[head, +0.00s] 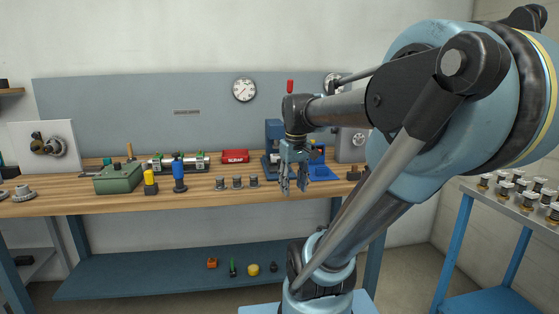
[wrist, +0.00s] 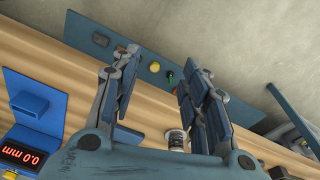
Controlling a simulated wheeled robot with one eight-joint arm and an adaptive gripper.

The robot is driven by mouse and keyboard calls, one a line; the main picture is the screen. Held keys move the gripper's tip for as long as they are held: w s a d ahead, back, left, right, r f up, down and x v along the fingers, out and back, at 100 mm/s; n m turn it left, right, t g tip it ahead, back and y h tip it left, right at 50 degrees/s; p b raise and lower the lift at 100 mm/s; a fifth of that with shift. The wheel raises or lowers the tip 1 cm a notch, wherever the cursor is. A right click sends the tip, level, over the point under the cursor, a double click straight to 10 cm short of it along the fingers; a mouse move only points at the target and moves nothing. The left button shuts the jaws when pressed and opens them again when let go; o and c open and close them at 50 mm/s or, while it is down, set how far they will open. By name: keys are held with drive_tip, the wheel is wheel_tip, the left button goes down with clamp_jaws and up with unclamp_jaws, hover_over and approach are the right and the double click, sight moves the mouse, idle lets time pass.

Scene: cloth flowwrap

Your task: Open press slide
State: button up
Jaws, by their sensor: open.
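A blue machine (head: 273,130) stands at the back of the wooden bench, with a red-topped handle (head: 290,87) rising above it. It may be the press; my gripper and arm cover much of it, and I cannot make out its slide. My gripper (head: 294,184) hangs in front of it, fingers pointing down, open and empty. In the wrist view my gripper (wrist: 160,62) has its two fingers spread apart, with the bench's front edge and lower shelf beyond.
Small metal parts (head: 237,182) stand in a row left of my gripper. A blue unit with a red display (wrist: 22,155) is at the wrist view's left. Further left are a red SCRAP bin (head: 235,156) and a green box (head: 118,178). A cart (head: 500,200) stands right.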

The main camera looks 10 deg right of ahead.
drive_tip(key=w+r+n+g, duration=0.1)
drive_tip(key=w+r+n, duration=0.2)
drive_tip(key=w+r, duration=0.75)
drive_tip(key=w+r+n, duration=0.3)
drive_tip(key=w+r, duration=0.4)
drive_tip(key=w, duration=0.7)
wheel_tip(320, 180, down, 17)
drive_tip(key=shift+w+a+r, duration=0.1)
drive_tip(key=shift+w+r, duration=0.05)
drive_tip(key=shift+r, duration=0.05)
clamp_jaws()
